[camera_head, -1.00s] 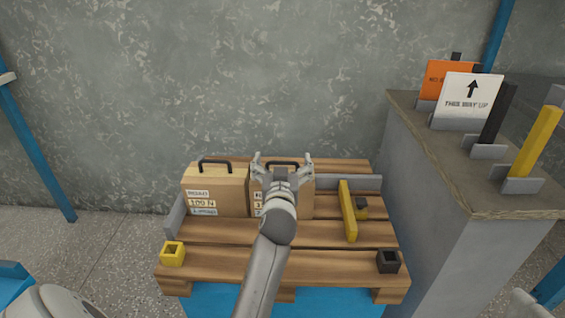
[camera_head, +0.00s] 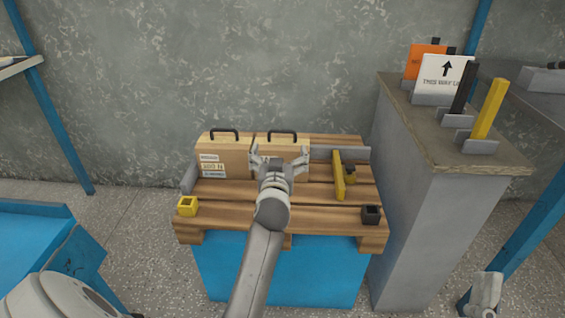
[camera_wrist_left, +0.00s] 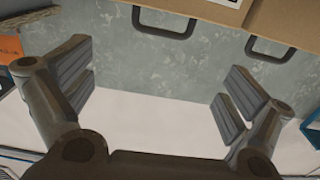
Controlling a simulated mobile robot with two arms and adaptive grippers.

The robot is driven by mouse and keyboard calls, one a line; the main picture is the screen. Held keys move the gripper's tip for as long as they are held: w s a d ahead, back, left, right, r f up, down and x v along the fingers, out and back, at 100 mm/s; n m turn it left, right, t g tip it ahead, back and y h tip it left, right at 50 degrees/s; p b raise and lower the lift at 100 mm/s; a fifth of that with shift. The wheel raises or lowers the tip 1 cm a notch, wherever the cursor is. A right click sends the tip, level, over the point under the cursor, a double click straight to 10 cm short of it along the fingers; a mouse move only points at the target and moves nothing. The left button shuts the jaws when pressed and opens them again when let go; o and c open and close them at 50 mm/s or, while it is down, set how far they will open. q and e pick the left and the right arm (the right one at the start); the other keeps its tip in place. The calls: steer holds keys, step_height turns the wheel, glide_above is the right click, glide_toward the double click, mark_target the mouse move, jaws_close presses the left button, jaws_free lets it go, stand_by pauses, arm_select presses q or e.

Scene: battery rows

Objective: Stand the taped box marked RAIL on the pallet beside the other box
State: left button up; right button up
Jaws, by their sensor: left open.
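Two cardboard boxes with black handles stand upright side by side at the back left of the wooden pallet (camera_head: 300,217). The left box (camera_head: 224,158) carries white labels with black print. The right box (camera_head: 262,143) is partly hidden behind my left gripper (camera_head: 279,160), and its marking cannot be read; I cannot tell which box says RAIL. My left gripper is open and empty, in front of the right box. In the left wrist view, its spread fingers (camera_wrist_left: 155,92) hold nothing, and both box handles show at the top, apart from the fingers. A grey part, seemingly my right gripper (camera_head: 487,291), shows at the lower right.
A yellow bar (camera_head: 339,175) lies right of the boxes on the pallet. A yellow socket (camera_head: 187,206) and a black socket (camera_head: 371,215) sit at its front corners. A tall grey counter (camera_head: 420,225) with signs and posts stands at the right.

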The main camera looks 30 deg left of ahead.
arm_select(q)
steer(key=s+d+r+m+t+h, duration=0.2)
steer(key=s+d+r+m+h, duration=0.1)
steer(key=s+d, duration=0.4)
steer(key=s+d+r+m+t+h, duration=0.3)
steer(key=s+d+r+h, duration=0.2)
steer(key=d, duration=0.5)
steer(key=s+d+r+m+t+h, duration=0.3)
steer(key=s+d+r+h, duration=0.1)
steer(key=s+d+h, duration=0.3)
steer(key=shift+s+d+r, duration=0.15)
steer(key=shift+s+d, duration=0.85)
steer(key=shift+d, duration=0.05)
